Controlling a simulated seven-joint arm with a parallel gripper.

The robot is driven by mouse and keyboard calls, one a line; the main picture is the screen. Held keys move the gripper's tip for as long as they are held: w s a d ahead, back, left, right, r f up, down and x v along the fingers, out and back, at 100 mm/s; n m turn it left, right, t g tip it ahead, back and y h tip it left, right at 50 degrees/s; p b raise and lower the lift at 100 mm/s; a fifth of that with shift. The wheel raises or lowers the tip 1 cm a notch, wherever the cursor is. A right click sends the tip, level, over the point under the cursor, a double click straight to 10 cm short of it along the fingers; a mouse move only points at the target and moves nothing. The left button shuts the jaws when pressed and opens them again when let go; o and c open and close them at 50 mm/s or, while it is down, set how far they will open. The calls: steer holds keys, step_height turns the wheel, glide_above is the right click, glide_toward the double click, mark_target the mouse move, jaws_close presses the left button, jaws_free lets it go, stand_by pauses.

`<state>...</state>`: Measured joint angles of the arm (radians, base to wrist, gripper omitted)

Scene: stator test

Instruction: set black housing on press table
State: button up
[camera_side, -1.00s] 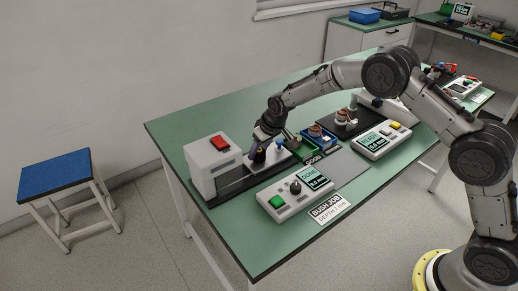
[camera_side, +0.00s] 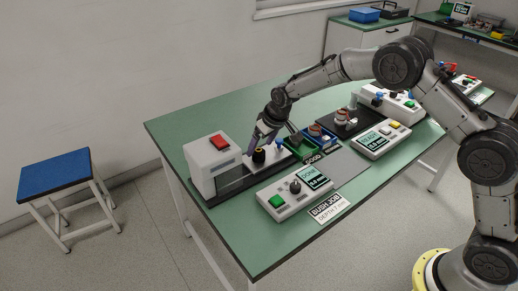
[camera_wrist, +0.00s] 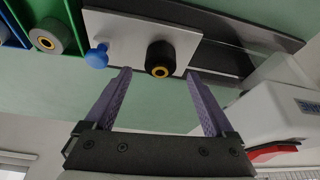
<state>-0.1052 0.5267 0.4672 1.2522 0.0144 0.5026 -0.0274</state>
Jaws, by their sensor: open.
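The black housing (camera_wrist: 160,57), with a yellow ring at its centre, stands on the light plate of the press table (camera_wrist: 125,22), to the right of a blue knob (camera_wrist: 97,56). In the side view the housing (camera_side: 259,155) shows as a small dark cylinder in front of the white press. My gripper (camera_wrist: 162,80) is open and empty. Its two purple fingers are spread apart, with the housing beyond their tips and between them in the wrist view. In the side view my gripper (camera_side: 262,140) is just above and behind the housing.
The white press with a red button (camera_side: 219,142) stands to the left. A control box with a green button (camera_side: 295,194) is in front. A green tray (camera_side: 301,149) and a blue tray (camera_side: 320,136) lie to the right. The table's front left is clear.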

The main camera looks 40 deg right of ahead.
steer(key=v, duration=1.1)
steer(key=shift+w, duration=0.1)
steer(key=s+d+r+t, duration=0.1)
steer(key=s+r, duration=0.2)
steer(key=r, duration=0.4)
steer(key=s+d+r+t, duration=0.1)
steer(key=s+r, duration=0.1)
steer(key=r, duration=0.4)
steer(key=s+d+r+t, duration=0.15)
steer(key=s+r, duration=0.45)
steer(key=s, duration=0.6)
steer(key=s+f, duration=0.3)
steer(key=s, duration=0.4)
steer(key=s+d+f+m+g, duration=0.1)
steer(key=s+f, duration=0.2)
steer(key=s, duration=0.4)
steer(key=s+d+f+g, duration=0.1)
steer(key=s+f, duration=0.2)
steer(key=s, duration=0.4)
steer(key=shift+s+d+f+h, duration=0.15)
steer(key=shift+s+h, duration=0.05)
steer(key=shift+h, duration=0.1)
